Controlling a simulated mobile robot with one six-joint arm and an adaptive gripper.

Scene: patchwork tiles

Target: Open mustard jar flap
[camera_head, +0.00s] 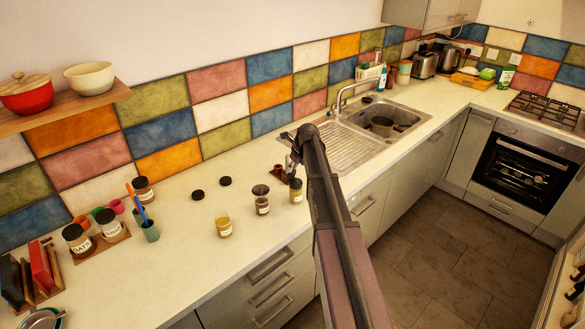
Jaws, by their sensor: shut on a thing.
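A small glass jar with yellowish contents and a pale label (297,193) stands upright on the counter, partly behind my arm. It looks like the mustard jar; the label is too small to read. My gripper (290,163) is just above and behind its top, shut on a small dark brown piece (281,174) at the jar's upper left. This looks like the flap, but its angle and join to the jar are unclear. Another jar with yellow contents (223,228) stands front left, and a brown-filled jar with a dark top (262,203) stands between them.
Two dark round lids (197,195) lie on the counter. The sink (378,125) is behind right. The counter front (200,290) is clear.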

